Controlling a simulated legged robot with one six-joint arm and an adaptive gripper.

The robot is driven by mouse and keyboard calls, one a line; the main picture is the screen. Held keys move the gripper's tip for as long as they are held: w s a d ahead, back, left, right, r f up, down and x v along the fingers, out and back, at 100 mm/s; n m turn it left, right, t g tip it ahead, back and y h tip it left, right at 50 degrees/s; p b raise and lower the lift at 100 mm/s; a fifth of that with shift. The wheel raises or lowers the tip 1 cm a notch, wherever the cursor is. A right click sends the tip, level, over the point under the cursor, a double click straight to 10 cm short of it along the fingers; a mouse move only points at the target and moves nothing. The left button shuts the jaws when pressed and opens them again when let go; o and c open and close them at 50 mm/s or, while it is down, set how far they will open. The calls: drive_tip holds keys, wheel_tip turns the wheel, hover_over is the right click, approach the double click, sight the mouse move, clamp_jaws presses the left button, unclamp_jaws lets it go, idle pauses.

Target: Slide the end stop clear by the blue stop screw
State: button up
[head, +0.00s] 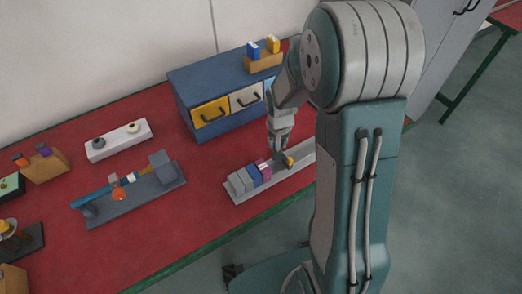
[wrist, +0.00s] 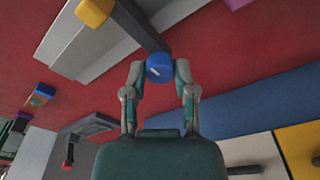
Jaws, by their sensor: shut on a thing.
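In the wrist view, my gripper (wrist: 160,76) has its two fingers on either side of the round blue stop screw (wrist: 159,68), gripping it. The screw sits at the end of a dark grey bar, the end stop (wrist: 140,27), which reaches across a light grey rail (wrist: 88,45). A yellow-orange block (wrist: 94,11) is beside the bar at the rail. In the head view, my gripper (head: 279,151) points down at the rail (head: 239,193), beside the yellow block (head: 289,161). The blue screw is hidden there by the gripper, and the end stop is mostly hidden.
Grey, blue and magenta blocks (head: 263,170) sit in a row on the rail, left of my gripper. A blue drawer cabinet (head: 200,80) stands behind. A dark fixture (head: 130,196) and a white tray (head: 118,140) lie left. Red table shows between them.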

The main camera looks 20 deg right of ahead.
drive_tip(key=shift+w+d, duration=0.25)
drive_tip(key=shift+d, duration=0.65)
drive_tip(key=shift+w+d, duration=0.2)
drive_tip(key=shift+d, duration=0.65)
drive_tip(key=o, duration=1)
drive_tip(key=shift+c, duration=0.2)
wheel_tip(320, 180, up, 7)
